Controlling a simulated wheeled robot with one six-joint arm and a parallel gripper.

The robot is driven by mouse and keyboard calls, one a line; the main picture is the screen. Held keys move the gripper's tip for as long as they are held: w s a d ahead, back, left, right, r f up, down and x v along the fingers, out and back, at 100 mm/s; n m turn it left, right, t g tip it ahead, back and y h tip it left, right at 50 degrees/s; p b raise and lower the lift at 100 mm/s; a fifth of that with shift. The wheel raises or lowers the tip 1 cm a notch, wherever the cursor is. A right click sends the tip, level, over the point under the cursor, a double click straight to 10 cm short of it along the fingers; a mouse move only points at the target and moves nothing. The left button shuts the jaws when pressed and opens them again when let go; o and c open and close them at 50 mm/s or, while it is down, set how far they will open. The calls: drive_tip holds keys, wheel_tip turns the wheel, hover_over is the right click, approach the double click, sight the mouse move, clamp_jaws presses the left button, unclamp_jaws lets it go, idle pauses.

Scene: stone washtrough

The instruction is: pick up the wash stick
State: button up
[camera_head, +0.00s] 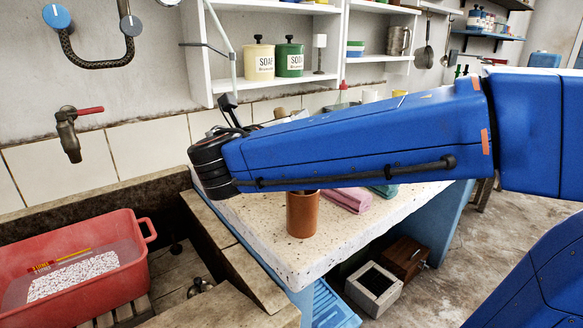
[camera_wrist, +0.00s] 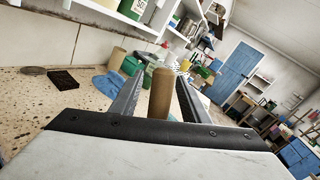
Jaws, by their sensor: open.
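A light-brown wooden stick with a rounded top, which looks like the wash stick (camera_wrist: 161,92), stands upright in the wrist view. My gripper (camera_wrist: 162,76) is open, with one finger to each side of the stick and gaps visible between. The stick's lower end is hidden behind the gripper body. In the head view my blue arm reaches across the speckled counter (camera_head: 265,225) and covers what is behind it; I cannot make out the stick or fingers there. A brown cylindrical pot (camera_head: 302,214) stands near the counter's front edge, its top partly covered by my arm.
A red tub (camera_head: 90,285) with water and white granules sits in the stone trough at left. Pink folded cloths (camera_head: 348,199) lie right of the pot. A white shelf (camera_head: 222,87) holds yellow and green canisters (camera_head: 289,58). A blue cloth (camera_wrist: 108,84) lies left of my fingers.

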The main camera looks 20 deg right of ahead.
clamp_jaws()
